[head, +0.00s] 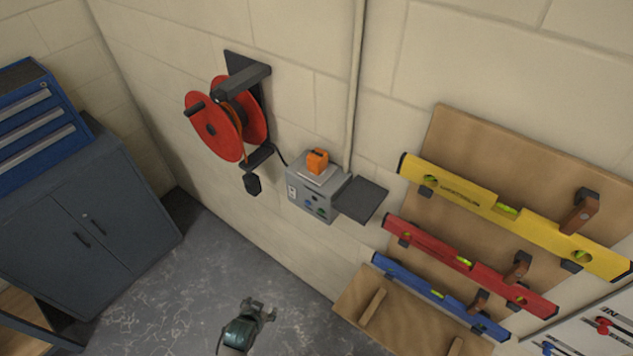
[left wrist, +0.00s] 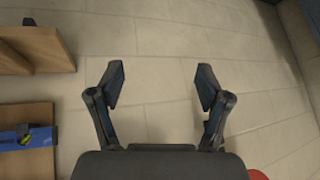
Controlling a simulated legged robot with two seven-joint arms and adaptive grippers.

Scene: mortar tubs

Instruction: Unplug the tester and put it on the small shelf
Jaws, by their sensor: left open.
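A flat dark plate, which looks like the small shelf (head: 361,199), sticks out just right of the box and is bare. My left gripper (head: 262,308) is low in the head view, below the box and apart from it. In the left wrist view my left gripper (left wrist: 161,82) is open and empty, with bare wall between its fingers. The tester is not seen there. My right gripper is not in view.
A red cable reel (head: 226,119) hangs left of the box, with a dark plug (head: 253,184) below it. Yellow (head: 510,212), red (head: 465,262) and blue (head: 437,295) levels hang at right. A conduit (head: 356,80) runs down the wall. A dark cabinet (head: 90,225) stands left.

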